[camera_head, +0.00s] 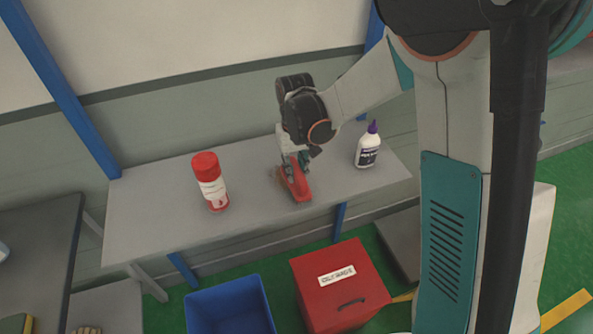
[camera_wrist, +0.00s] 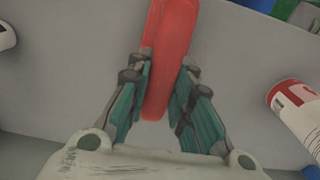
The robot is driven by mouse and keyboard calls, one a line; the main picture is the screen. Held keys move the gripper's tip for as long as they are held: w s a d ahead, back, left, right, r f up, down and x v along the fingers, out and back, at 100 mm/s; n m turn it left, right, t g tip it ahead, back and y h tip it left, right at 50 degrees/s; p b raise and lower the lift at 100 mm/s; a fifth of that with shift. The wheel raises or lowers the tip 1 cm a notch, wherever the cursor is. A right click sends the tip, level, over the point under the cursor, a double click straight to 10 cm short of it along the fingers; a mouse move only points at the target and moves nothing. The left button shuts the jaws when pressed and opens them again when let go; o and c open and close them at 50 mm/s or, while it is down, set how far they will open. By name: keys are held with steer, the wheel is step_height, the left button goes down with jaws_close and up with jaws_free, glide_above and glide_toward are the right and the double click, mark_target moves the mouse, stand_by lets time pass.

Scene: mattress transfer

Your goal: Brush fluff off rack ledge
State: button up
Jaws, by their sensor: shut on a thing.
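My gripper (camera_head: 293,163) is shut on a red brush (camera_head: 297,187), low over the grey rack ledge (camera_head: 245,209) near its middle. In the wrist view the brush (camera_wrist: 168,60) runs between the two teal fingers of my gripper (camera_wrist: 164,85). I cannot tell whether the brush touches the ledge. A small brownish patch shows just left of the brush in the head view; I cannot tell whether it is fluff or bristles. No clear fluff shows elsewhere on the ledge.
A red-capped canister (camera_head: 209,181) stands on the ledge left of the brush. A white bottle with a purple cap (camera_head: 368,147) stands to the right. Below the front edge are a blue bin (camera_head: 229,306) and a red box (camera_head: 340,285). A dark table (camera_head: 35,250) is at left.

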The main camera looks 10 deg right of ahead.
steer(key=shift+w+a+b, duration=0.2)
steer(key=shift+w+a, duration=0.1)
steer(key=shift+w, duration=1.25)
steer(key=shift+w+a+b, duration=0.2)
steer(key=shift+w+a, duration=0.15)
steer(key=shift+w, duration=1.2)
steer(key=shift+w+a+b, duration=0.2)
steer(key=shift+w+a, duration=0.1)
steer(key=shift+w, duration=1.25)
steer(key=shift+f, duration=0.2)
steer(key=shift+s, duration=0.1)
